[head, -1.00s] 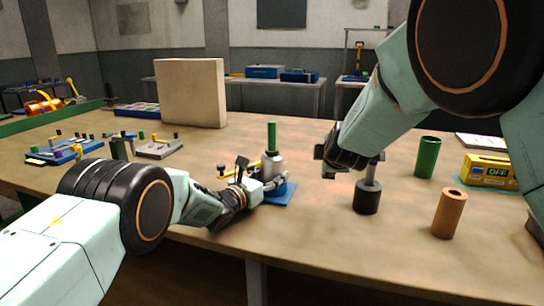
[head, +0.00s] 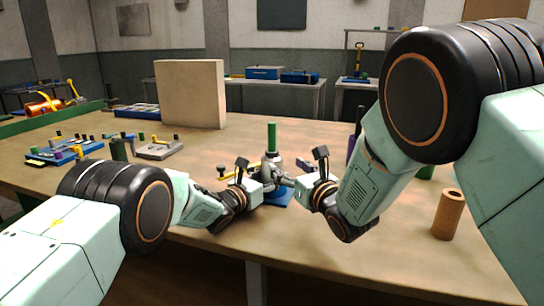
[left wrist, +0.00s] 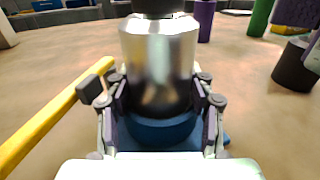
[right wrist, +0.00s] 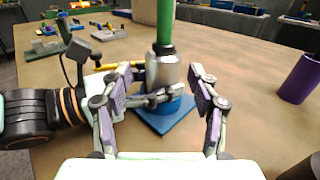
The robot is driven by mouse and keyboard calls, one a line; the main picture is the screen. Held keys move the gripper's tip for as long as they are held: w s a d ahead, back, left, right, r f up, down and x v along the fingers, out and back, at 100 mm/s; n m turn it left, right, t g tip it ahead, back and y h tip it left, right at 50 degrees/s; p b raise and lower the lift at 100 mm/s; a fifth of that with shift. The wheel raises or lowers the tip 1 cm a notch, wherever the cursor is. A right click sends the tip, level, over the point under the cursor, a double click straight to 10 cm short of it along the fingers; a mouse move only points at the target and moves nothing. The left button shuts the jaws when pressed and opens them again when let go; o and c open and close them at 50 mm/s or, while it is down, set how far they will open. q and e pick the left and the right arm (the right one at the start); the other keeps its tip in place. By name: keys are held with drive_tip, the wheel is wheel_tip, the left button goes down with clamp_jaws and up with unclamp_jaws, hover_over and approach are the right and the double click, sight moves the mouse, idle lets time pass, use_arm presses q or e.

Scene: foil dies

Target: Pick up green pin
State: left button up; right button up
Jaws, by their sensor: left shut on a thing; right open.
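The green pin (head: 272,136) stands upright in the top of a silver metal cylinder (head: 271,166). The cylinder sits on a blue base (right wrist: 165,121). In the right wrist view the lower part of the green pin (right wrist: 165,22) shows, with a black collar below it. My left gripper (left wrist: 158,95) is shut on the silver cylinder, low on its body, below the pin. My right gripper (right wrist: 164,78) is open and faces the same cylinder from the right, its fingers on either side of it in view. I cannot tell whether they touch it.
A yellow bar (left wrist: 45,118) lies beside the cylinder. A brown hollow cylinder (head: 447,215) and a purple cylinder (right wrist: 300,80) stand to the right. A dark cylinder (left wrist: 294,66) shows in the left wrist view. A beige block (head: 190,95) stands behind. Small fixtures (head: 62,152) lie at left.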

sight(275, 155)
drive_tip(key=shift+d+x, duration=0.15)
drive_tip(key=shift+x, duration=2.45)
drive_tip(key=shift+d+x, duration=0.15)
drive_tip(key=shift+x, duration=2.5)
drive_tip(key=shift+w, duration=0.15)
clamp_jaws()
